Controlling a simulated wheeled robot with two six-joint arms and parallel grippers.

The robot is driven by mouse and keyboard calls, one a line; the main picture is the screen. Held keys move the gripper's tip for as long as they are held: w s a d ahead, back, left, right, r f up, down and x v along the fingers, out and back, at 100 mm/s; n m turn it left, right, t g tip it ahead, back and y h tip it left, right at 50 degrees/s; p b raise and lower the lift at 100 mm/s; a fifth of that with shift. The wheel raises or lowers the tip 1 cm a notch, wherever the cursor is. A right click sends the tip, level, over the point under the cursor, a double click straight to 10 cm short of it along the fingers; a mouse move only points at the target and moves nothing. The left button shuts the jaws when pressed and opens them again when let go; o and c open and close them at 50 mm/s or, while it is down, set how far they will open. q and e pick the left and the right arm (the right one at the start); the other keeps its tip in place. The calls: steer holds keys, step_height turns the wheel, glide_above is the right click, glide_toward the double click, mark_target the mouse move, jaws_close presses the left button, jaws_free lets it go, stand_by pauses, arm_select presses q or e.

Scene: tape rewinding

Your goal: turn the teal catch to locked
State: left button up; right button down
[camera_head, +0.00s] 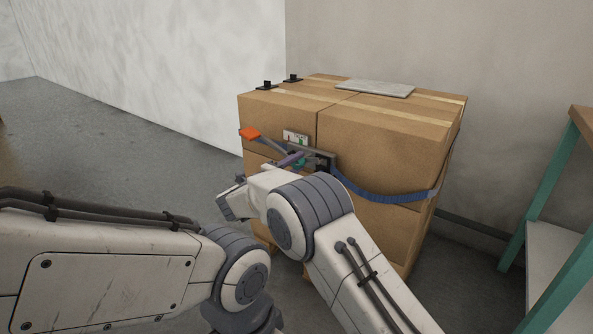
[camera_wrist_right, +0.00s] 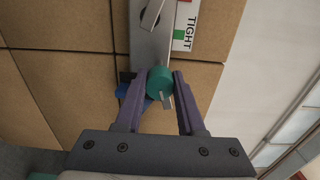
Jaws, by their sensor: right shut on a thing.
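The teal catch (camera_wrist_right: 160,80) is a small round knob with a short grey tab, mounted on a grey metal bar (camera_wrist_right: 151,40). Only a small part of the teal catch (camera_head: 299,164) shows in the head view, at the front of the cardboard boxes. My right gripper (camera_wrist_right: 163,86) has its two purple fingers on either side of the catch and is shut on it. In the head view the right gripper's purple fingers (camera_head: 290,159) are partly hidden by my right wrist. My left arm comes in at lower left, but its fingers are out of view.
A blue strap (camera_head: 380,195) runs around the stacked cardboard boxes (camera_head: 390,135). An orange-ended lever (camera_head: 249,133) sticks out left of the catch. A label (camera_wrist_right: 187,30) reading TIGHT sits beside the bar. A teal-framed shelf (camera_head: 540,180) stands at right; the floor at left is clear.

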steer(key=shift+a+f+m+b, duration=0.1)
steer(key=shift+a+m+b, duration=0.05)
steer(key=shift+m+b, duration=1.3)
steer(key=shift+m, duration=0.45)
steer(key=c, duration=0.5)
jaws_free()
